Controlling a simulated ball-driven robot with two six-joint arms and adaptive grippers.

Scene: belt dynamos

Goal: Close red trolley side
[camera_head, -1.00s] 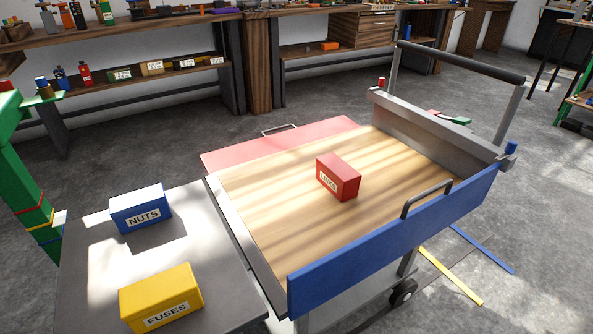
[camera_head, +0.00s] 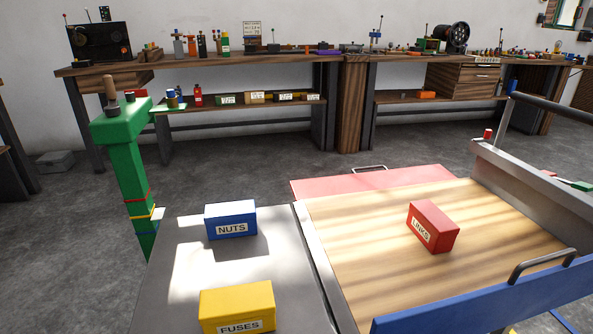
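The trolley has a wooden bed (camera_head: 390,244). Its red side (camera_head: 345,185) lies folded down, about flat, along the far edge of the bed, with a metal handle (camera_head: 370,168) at its outer edge. The blue side (camera_head: 470,300) stands upright along the near edge, with its own handle (camera_head: 540,262). A red box labelled LINKS (camera_head: 433,226) sits on the wooden bed. Neither of my grippers shows in the head view.
A grey table (camera_head: 180,285) adjoins the trolley's left end, bearing a blue NUTS box (camera_head: 230,220) and a yellow FUSES box (camera_head: 237,307). A green post (camera_head: 130,165) stands behind it. Open floor (camera_head: 270,165) lies beyond the red side, before the workbenches (camera_head: 350,100).

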